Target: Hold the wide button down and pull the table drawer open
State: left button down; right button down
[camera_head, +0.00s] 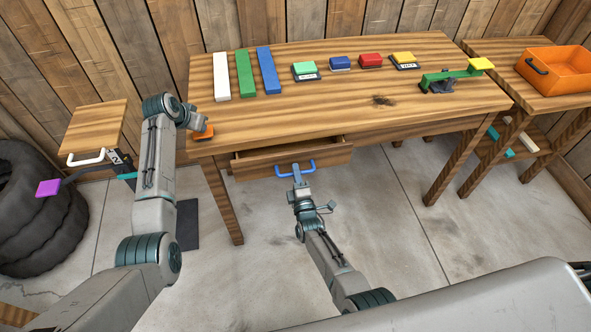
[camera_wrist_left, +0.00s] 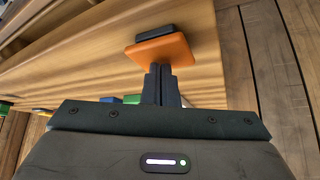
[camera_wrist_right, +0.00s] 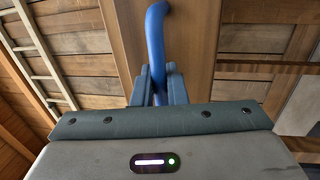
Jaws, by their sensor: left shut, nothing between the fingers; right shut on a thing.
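The wide button is an orange plate (camera_head: 204,133) on a dark base at the table's front left corner. It also shows in the left wrist view (camera_wrist_left: 160,49). My left gripper (camera_wrist_left: 160,70) is shut and empty, its fingertips at the orange plate's edge and seemingly against it; how far the plate is pressed I cannot tell. The table drawer (camera_head: 325,154) stands partly open, with a dark gap behind its front. My right gripper (camera_head: 296,172) is shut on the drawer's blue handle (camera_head: 283,172). The handle (camera_wrist_right: 155,40) passes between its fingers in the right wrist view.
The wooden table (camera_head: 330,104) carries white, green and blue bars and several small coloured blocks at the back. A green lever with a yellow end (camera_head: 480,64) is at the right. An orange bin (camera_head: 556,70) stands on a side table. Floor before the drawer is clear apart from my arm.

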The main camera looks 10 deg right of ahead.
pick_arm(q)
jog(key=shift+f, duration=0.15)
jog(key=shift+s, duration=0.1)
pick_arm(e)
jog(key=c, duration=1.6)
grip_release()
jog(key=shift+o, duration=0.2)
jog(key=s+f, duration=0.2)
jog(key=s, duration=0.9)
jog(key=shift+s, duration=0.4)
